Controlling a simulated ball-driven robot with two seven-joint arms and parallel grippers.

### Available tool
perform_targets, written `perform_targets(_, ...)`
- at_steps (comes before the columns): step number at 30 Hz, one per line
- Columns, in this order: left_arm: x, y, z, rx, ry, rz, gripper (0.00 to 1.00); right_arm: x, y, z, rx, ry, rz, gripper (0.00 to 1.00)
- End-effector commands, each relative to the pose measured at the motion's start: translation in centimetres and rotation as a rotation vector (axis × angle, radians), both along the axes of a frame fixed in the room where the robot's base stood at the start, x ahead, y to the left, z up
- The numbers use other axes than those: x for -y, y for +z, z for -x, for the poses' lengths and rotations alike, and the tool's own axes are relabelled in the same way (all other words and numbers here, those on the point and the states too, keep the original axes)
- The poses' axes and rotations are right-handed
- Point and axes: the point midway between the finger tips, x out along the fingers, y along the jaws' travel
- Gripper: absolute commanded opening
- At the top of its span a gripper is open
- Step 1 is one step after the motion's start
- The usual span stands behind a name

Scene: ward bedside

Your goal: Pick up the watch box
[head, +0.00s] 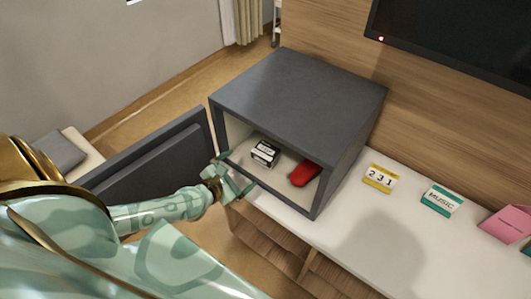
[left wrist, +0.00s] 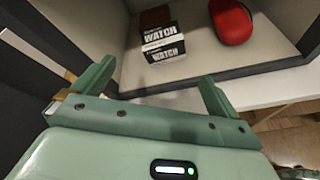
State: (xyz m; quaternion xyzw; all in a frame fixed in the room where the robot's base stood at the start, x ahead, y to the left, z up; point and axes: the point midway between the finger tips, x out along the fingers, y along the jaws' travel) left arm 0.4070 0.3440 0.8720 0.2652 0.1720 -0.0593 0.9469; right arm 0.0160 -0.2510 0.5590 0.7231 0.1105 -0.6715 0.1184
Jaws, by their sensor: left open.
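The watch box (head: 265,153) is a small black and white box inside the open grey cabinet. In the left wrist view the watch box (left wrist: 163,45) shows the word WATCH on its front and top. My left gripper (head: 237,172) is at the cabinet's front opening, a little short of the box. In the left wrist view its two fingers (left wrist: 155,86) are apart with nothing between them, and the box lies beyond them. My right gripper is not in view.
A red case (head: 305,173) lies right of the box in the grey cabinet (head: 300,85). The cabinet door (head: 150,165) stands open at left. A yellow calendar block (head: 380,178), a green music box (head: 441,199) and a pink box (head: 507,224) stand on the white top.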

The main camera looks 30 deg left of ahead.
Motion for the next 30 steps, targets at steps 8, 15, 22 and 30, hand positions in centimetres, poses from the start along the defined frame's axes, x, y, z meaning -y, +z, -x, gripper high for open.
perform_targets(8, 1.2, -0.3, -6.7, -0.034, 0.189, 0.493, 0.98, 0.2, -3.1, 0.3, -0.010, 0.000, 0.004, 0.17)
perform_targets(15, 1.2, -1.1, -9.0, -0.039, 0.195, 0.506, 0.98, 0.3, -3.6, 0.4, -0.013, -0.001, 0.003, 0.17)
perform_targets(22, 0.8, -3.5, -11.7, -0.040, 0.194, 0.505, 0.98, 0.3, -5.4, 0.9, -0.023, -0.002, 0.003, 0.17)
perform_targets(30, 0.9, -3.8, -13.4, -0.040, 0.191, 0.503, 0.98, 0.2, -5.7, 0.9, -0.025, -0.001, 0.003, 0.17)
